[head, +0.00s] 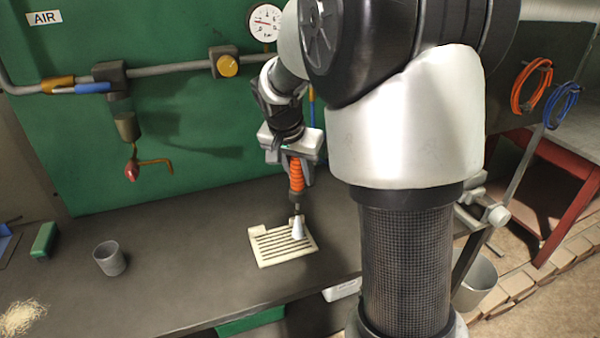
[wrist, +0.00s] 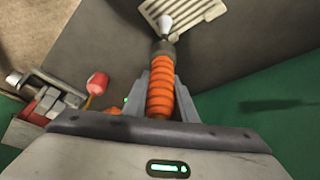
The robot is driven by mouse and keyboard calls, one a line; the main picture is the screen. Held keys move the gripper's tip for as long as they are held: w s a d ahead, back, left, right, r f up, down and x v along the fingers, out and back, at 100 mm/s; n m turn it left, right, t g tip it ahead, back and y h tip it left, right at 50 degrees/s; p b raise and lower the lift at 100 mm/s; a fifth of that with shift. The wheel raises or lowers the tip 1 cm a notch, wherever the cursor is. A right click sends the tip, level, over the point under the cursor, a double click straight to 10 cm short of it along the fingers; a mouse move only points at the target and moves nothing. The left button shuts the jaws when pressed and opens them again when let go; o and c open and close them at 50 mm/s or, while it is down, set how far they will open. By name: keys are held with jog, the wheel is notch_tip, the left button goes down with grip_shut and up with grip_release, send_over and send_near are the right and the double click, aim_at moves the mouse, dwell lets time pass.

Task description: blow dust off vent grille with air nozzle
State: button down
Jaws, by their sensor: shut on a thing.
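The vent grille (head: 284,246) is a pale slatted plate lying on the dark bench. It also shows at the top of the wrist view (wrist: 203,12). My gripper (head: 295,160) is shut on the orange ribbed grip of the air nozzle (head: 296,176). The nozzle points down, with its pale tip (head: 297,229) over the right part of the grille. Whether the tip touches the grille I cannot tell. In the wrist view the orange grip (wrist: 160,88) sits between my fingers. No dust can be made out on the grille at this size.
A grey cup (head: 110,258), a green block (head: 45,241) and a straw-coloured fibrous pile (head: 20,317) are on the bench at left. An air pipe (head: 160,70) with a gauge (head: 264,22) runs along the green back wall. Bare bench lies between cup and grille.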

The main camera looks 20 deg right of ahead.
jog(key=shift+a, duration=0.1)
jog(key=shift+a+b, duration=0.7)
jog(key=shift+a, duration=1.55)
jog(key=shift+a+b, duration=0.55)
jog(key=shift+a, duration=1.6)
jog(key=shift+r, duration=0.1)
notch_tip(320, 180, up, 6)
jog(key=p, duration=0.3)
jog(key=shift+p, duration=0.35)
jog(key=shift+w, duration=0.1)
